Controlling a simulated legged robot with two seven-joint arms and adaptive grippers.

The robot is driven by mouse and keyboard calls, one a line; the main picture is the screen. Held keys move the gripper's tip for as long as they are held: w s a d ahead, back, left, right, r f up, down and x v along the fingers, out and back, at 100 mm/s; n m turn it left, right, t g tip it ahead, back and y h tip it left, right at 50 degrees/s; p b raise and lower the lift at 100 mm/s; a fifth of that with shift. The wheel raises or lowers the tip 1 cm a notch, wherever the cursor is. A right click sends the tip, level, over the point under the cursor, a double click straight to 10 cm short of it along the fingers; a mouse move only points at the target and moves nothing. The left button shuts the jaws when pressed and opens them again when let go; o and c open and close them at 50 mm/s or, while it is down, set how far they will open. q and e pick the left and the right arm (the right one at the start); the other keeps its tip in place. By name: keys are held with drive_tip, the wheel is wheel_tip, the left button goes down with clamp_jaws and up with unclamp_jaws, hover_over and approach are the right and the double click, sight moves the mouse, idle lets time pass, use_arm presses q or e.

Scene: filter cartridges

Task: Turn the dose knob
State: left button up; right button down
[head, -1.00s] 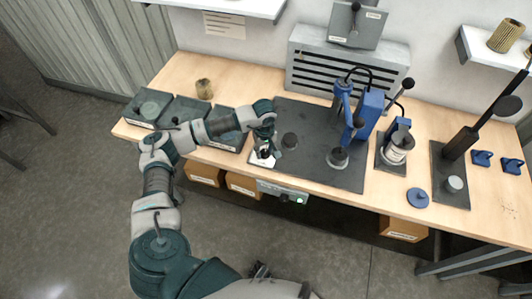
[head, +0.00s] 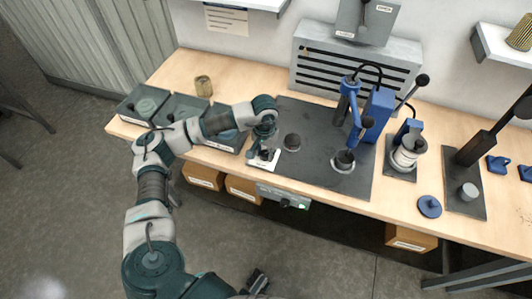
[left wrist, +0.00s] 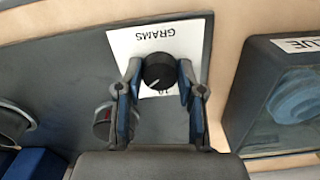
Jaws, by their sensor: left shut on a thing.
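The dose knob (left wrist: 159,71) is a black round knob with a white pointer line, on a white card (left wrist: 128,44) marked GRAMS. In the left wrist view the pointer slants toward the lower left. My left gripper (left wrist: 159,78) is shut on the knob, one finger on each side. In the head view the left gripper (head: 263,153) stands over the white card (head: 272,168) at the front edge of the dark mat, and hides the knob. A figure near the knob's lower edge is partly hidden. My right gripper is not seen.
A blue lever press (head: 376,115) stands further right. A grey box with a green light (head: 284,199) hangs below the table edge.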

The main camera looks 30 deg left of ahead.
sight(265, 152)
use_arm(q)
drive_tip(key=shift+w+a+r+m, duration=0.1)
drive_tip(key=shift+w+r+m, duration=0.1)
drive_tip(key=shift+m, duration=0.4)
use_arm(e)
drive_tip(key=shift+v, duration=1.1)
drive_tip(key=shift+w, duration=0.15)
use_arm(q)
drive_tip(key=o, duration=1.1)
drive_tip(key=shift+f, duration=0.1)
drive_tip(key=shift+o, duration=0.2)
drive_tip(key=shift+f, duration=0.1)
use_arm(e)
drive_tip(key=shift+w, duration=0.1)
use_arm(q)
wheel_tip(265, 152, up, 12)
